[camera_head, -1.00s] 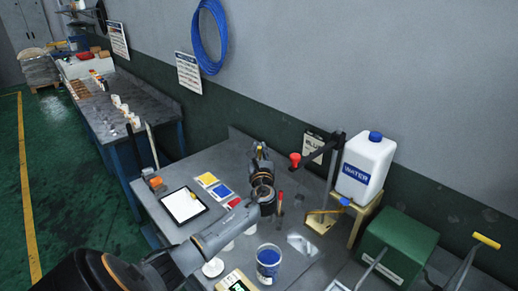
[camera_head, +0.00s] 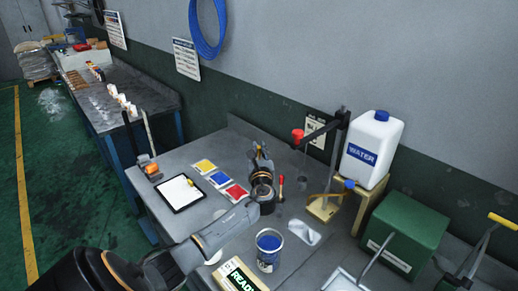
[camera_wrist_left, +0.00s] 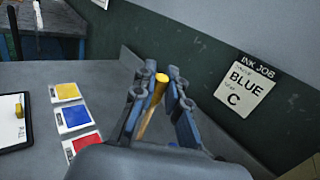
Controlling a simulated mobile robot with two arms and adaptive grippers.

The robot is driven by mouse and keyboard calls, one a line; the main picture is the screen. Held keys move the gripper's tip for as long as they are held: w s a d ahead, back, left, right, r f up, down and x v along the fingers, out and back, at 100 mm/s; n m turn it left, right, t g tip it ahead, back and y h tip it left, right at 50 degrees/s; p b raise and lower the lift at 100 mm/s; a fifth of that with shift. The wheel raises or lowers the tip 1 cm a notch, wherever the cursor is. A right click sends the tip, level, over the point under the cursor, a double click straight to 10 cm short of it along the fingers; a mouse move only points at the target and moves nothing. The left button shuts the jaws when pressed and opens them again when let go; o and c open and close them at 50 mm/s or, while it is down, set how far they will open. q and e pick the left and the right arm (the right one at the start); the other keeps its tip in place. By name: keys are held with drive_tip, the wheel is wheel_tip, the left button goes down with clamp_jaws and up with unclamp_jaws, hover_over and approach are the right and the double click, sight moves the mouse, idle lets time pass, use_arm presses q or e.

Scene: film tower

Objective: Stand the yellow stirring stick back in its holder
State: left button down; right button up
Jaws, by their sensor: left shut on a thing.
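The yellow stirring stick shows in the left wrist view (camera_wrist_left: 152,102), tilted between the two fingers of my left gripper (camera_wrist_left: 157,85). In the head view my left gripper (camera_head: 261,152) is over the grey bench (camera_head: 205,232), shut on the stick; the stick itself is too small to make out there. The stick's lower end is hidden behind the gripper body in the wrist view. I cannot make out the stick's holder for certain. A red-tipped stick (camera_head: 281,181) stands just right of my gripper. My right gripper is not in view.
A blue can (camera_head: 268,250) stands at the front. A stand with a pole (camera_head: 322,211), a water jug (camera_head: 370,148) and a green box (camera_head: 405,235) are to the right. Colour cards (camera_head: 220,179) and a clipboard (camera_head: 181,193) lie left, with bare bench behind them.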

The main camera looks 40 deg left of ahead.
use_arm(q)
drive_tip(key=shift+f+b, duration=1.65)
drive_tip(key=shift+f, duration=0.75)
drive_tip(key=c, duration=1.3)
unclamp_jaws()
drive_tip(key=shift+d, duration=0.1)
drive_tip(key=v, duration=1.2)
drive_tip(key=shift+s, duration=0.1)
